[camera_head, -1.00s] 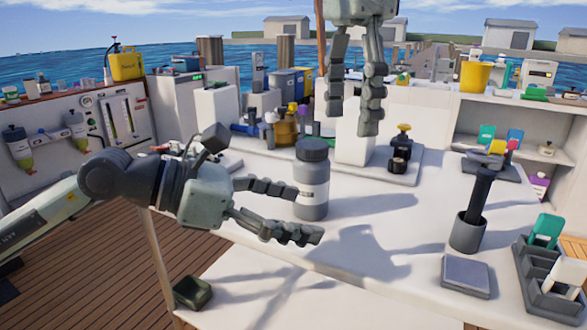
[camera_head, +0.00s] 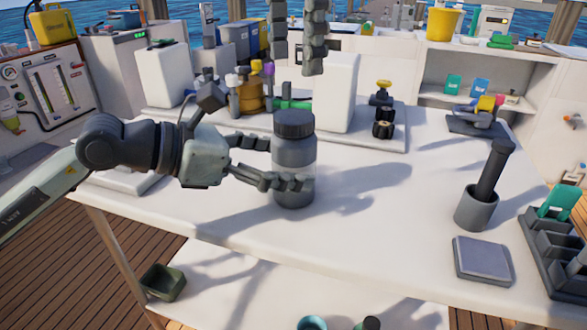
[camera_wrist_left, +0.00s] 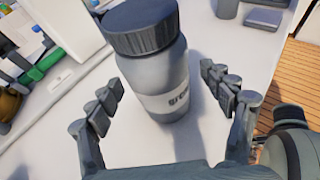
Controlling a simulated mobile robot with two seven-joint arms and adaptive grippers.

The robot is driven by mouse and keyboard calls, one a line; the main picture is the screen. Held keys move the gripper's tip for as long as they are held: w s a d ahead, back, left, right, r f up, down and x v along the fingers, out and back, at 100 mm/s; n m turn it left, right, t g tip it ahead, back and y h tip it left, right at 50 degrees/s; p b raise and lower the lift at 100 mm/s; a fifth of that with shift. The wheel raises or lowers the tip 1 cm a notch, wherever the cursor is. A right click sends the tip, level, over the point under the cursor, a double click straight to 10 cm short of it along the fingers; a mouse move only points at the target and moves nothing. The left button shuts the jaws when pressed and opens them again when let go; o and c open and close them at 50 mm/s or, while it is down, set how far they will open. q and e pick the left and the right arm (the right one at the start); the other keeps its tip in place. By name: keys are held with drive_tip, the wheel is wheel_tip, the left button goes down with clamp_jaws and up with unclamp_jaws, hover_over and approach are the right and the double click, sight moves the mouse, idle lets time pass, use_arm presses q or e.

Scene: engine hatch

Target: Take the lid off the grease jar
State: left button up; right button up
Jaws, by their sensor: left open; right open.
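The grease jar (camera_head: 293,160) is a grey jar with a pale label band, standing upright on the white table. Its dark ribbed lid (camera_head: 294,124) is on top. In the left wrist view the jar (camera_wrist_left: 160,82) stands between my open fingers, its lid (camera_wrist_left: 140,27) above them. My left gripper (camera_head: 280,163) is open, with a finger on either side of the jar's body; the wrist view shows gaps to the jar. My right gripper (camera_head: 296,68) is open and empty, hanging above and behind the jar, cut off by the top edge.
Behind the jar stand a white block (camera_head: 338,92) and a tray with valve fittings (camera_head: 383,98). A grey cup with a black rod (camera_head: 476,205), a flat grey pad (camera_head: 482,260) and a dark rack (camera_head: 553,250) are at the right. The table between is clear.

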use_arm(q)
drive_tip(key=shift+x, duration=0.9)
drive_tip(key=shift+c, duration=0.4)
